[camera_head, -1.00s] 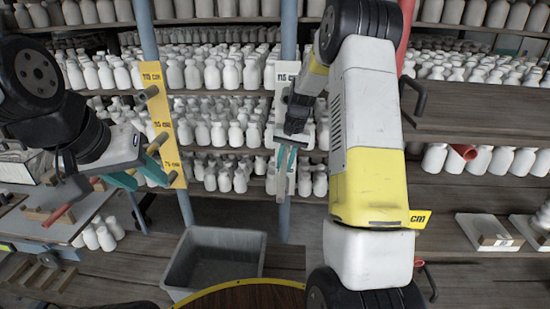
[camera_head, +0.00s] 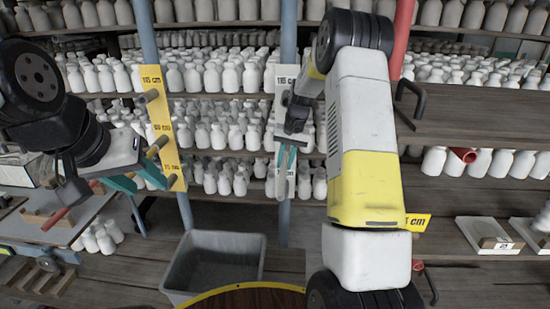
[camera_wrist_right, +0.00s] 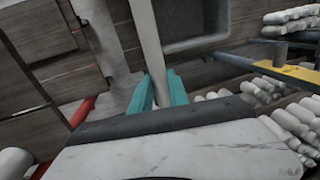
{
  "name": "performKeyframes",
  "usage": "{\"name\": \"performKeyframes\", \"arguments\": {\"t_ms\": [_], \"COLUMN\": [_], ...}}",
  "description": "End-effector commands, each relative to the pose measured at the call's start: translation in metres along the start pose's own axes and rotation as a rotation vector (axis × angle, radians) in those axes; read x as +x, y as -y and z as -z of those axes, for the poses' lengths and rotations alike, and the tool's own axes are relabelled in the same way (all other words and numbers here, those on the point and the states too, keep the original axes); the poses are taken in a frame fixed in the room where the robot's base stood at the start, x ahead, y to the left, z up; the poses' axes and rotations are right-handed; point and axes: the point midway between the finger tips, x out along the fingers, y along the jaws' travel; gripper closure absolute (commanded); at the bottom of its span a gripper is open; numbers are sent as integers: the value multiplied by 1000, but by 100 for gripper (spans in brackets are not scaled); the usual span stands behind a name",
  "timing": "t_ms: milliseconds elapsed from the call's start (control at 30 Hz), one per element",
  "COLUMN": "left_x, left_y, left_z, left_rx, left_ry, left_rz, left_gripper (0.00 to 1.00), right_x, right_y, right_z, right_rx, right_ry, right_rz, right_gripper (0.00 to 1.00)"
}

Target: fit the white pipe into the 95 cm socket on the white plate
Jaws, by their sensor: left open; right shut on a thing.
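The white plate (camera_head: 281,76) hangs upright on a blue post at the centre of the head view, with a "115 cm" label at its top. My right gripper (camera_head: 286,153) is in front of it, shut on the white pipe (camera_head: 282,186), which shows below the teal fingers. In the right wrist view the pipe (camera_wrist_right: 149,42) runs up and away from between the fingers (camera_wrist_right: 157,93). The gripper covers the plate's middle, so the 95 cm socket and any contact with the pipe are hidden. My left gripper (camera_head: 143,180) is open and empty.
A yellow plate (camera_head: 160,115) with several pipe stubs stands close beside my left gripper. A grey bin (camera_head: 180,272) is on the floor below. A red pipe (camera_head: 57,217) lies on the left table. Another red pipe (camera_head: 462,155) is on the right shelf. White bottles fill the shelves behind.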

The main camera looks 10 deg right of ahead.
Motion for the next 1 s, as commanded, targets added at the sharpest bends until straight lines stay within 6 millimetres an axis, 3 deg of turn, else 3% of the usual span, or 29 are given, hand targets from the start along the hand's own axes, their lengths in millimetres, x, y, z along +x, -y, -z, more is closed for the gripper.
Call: {"name": "performKeyframes", "arguments": {"t_ms": [167,200,300,333,667,1000], "left_x": [0,0,0,0,0,0], "left_y": [0,0,0,0,0,0], "left_z": [0,0,0,0,0,0], "left_rx": [0,0,0,0,0,0], "left_ry": [0,0,0,0,0,0], "left_rz": [0,0,0,0,0,0], "left_gripper": [57,57,57,57,57,57], "right_x": [0,0,0,0,-3,-55], "right_y": [0,0,0,0,0,0], "right_z": [5,5,4,4,4,5], "right_rx": [0,0,0,0,0,0], "right_ry": [-1,-1,-1,-1,-1,-4], "right_rz": [0,0,0,0,0,1], "right_gripper": [100,75,55,54,54,54]}}
